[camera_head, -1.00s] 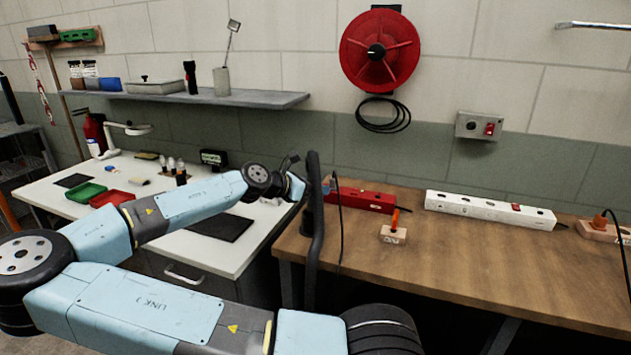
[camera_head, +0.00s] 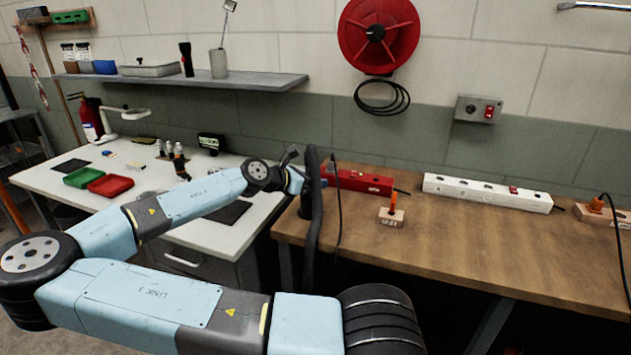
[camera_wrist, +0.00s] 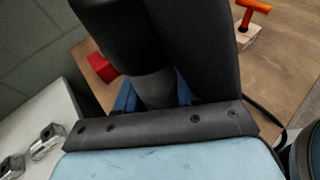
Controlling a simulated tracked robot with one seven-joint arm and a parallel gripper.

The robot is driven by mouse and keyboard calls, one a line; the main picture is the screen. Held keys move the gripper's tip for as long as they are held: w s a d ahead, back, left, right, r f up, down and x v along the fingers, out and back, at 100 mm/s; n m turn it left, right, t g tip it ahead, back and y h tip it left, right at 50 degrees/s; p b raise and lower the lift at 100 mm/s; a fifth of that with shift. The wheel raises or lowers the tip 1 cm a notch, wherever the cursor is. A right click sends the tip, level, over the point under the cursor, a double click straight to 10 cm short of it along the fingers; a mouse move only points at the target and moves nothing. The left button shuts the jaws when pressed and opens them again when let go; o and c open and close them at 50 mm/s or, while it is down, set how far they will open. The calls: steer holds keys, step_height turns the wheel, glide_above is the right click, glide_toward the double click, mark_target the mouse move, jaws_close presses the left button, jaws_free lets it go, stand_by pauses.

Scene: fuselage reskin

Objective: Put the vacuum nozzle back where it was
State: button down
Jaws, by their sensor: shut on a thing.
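The vacuum nozzle is a black piece on a thick black hose (camera_head: 313,215), near the left end of the wooden bench in the head view. My gripper (camera_head: 303,183) is shut on it. In the wrist view, the blue fingers of my gripper (camera_wrist: 156,98) stand on both sides of a dark round neck (camera_wrist: 155,88), and two thick black tubes fill the upper middle. The hose runs down past the bench's front left corner. The nozzle's lower end and any contact with the bench cannot be made out.
The wooden bench (camera_head: 460,255) carries a red power strip (camera_head: 357,181), a white power strip (camera_head: 487,192) and an orange-handled tool in a wooden block (camera_head: 391,212). A thin black cable hangs beside the hose. A white table (camera_head: 140,210) with trays stands left. The bench's front middle is clear.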

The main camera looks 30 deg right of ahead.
steer(key=shift+f, duration=0.45)
steer(key=c, duration=0.6)
jaws_free()
